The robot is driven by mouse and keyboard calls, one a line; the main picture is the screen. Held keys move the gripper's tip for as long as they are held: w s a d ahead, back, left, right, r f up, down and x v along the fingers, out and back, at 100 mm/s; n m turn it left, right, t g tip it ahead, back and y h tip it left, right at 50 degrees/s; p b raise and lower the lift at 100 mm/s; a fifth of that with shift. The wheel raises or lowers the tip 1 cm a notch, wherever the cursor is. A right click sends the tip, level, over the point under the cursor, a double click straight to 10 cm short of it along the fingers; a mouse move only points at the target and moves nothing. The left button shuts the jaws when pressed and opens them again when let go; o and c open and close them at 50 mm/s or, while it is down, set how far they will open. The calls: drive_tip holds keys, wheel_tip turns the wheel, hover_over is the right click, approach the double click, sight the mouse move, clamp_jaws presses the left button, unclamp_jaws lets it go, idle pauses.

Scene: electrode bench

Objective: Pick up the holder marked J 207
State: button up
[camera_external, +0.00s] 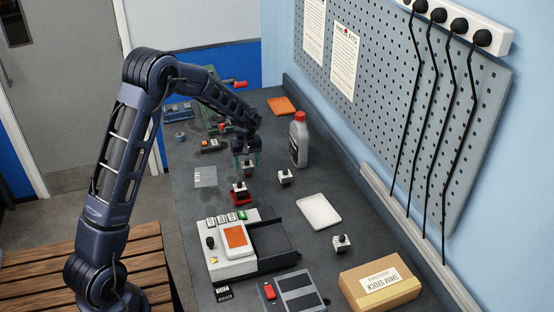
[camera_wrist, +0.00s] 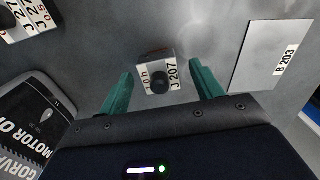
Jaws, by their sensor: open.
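The holder marked J 207 (camera_wrist: 160,73) is a small pale block with a black knob on top. In the wrist view it lies between the tips of my gripper (camera_wrist: 162,90), with the label "J 207" on its right side. My gripper has green fingers, spread open on either side of the holder; contact does not show. Another holder (camera_wrist: 28,15) with a label ending in 27 is at the wrist view's top left.
A flat plate marked B 203 (camera_wrist: 268,55) lies right of the holder in the wrist view. A motor oil bottle (camera_external: 298,140) stands close by to the right.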

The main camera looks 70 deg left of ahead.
wheel_tip(320, 180, down, 2)
drive_tip(key=shift+f, duration=0.1)
drive_tip(key=c, duration=1.2)
drive_tip(key=shift+c, duration=1)
drive_tip(key=shift+r, duration=0.25)
